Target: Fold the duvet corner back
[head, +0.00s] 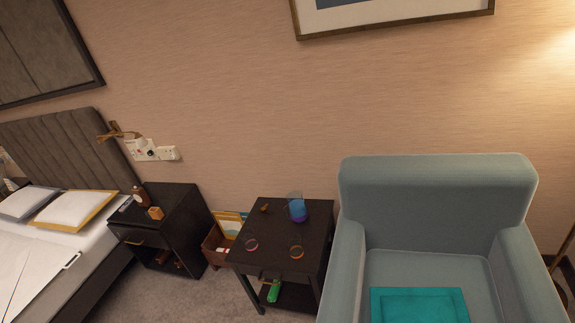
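The bed with its white duvet (35,270) is at the left edge of the head view, partly cut off. Fold or edge lines show on the duvet, but I cannot tell its corner clearly. Two pillows lie near the headboard, one with a yellow border (75,210) and one with a grey border (27,202). My gripper does not show in this view.
A dark nightstand (165,234) stands beside the bed. A dark side table (285,233) holds a blue glass (297,210) and coasters. A blue-grey armchair (437,190) with a teal tray (420,305) fills the right.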

